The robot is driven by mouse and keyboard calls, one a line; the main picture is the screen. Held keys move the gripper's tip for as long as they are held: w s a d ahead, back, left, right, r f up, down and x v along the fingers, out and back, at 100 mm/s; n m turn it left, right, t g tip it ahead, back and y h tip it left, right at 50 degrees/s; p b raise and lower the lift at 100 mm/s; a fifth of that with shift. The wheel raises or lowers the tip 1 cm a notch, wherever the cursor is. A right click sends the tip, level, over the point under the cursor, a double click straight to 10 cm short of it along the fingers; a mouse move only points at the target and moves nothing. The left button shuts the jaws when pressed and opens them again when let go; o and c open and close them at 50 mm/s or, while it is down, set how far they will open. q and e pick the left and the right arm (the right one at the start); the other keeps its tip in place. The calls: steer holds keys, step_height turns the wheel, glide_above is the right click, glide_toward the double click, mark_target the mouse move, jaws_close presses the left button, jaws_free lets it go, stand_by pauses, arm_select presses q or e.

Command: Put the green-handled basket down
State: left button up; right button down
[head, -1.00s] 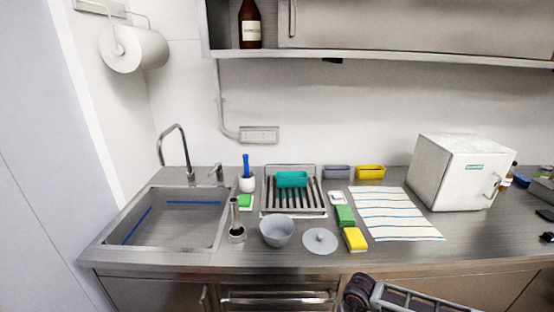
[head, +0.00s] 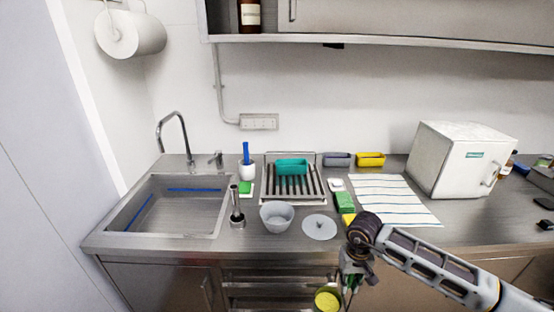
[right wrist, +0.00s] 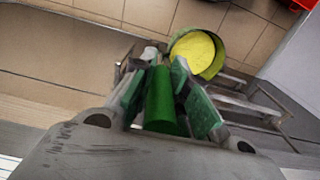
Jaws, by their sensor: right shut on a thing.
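My right gripper (head: 350,280) hangs in front of the counter's front edge, below the level of the worktop. In the right wrist view, my right gripper (right wrist: 165,68) is shut on the green handle of the basket (right wrist: 163,105). The basket's round end, with a green rim and yellow inside, shows beyond the fingers. In the head view the basket (head: 327,299) is small, low and partly cut off by the bottom edge. My left gripper is in neither view.
The steel counter (head: 260,245) holds a sink (head: 165,212), a draining rack (head: 320,198) with a teal container (head: 291,166), a grey bowl (head: 277,215), a round grey lid (head: 320,226), sponges (head: 345,202), a striped cloth (head: 395,200) and a white box (head: 455,160). Bare worktop lies right of the cloth.

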steer(key=shift+w+r, duration=0.4)
steer(key=shift+r, duration=0.1)
stand_by(0.3)
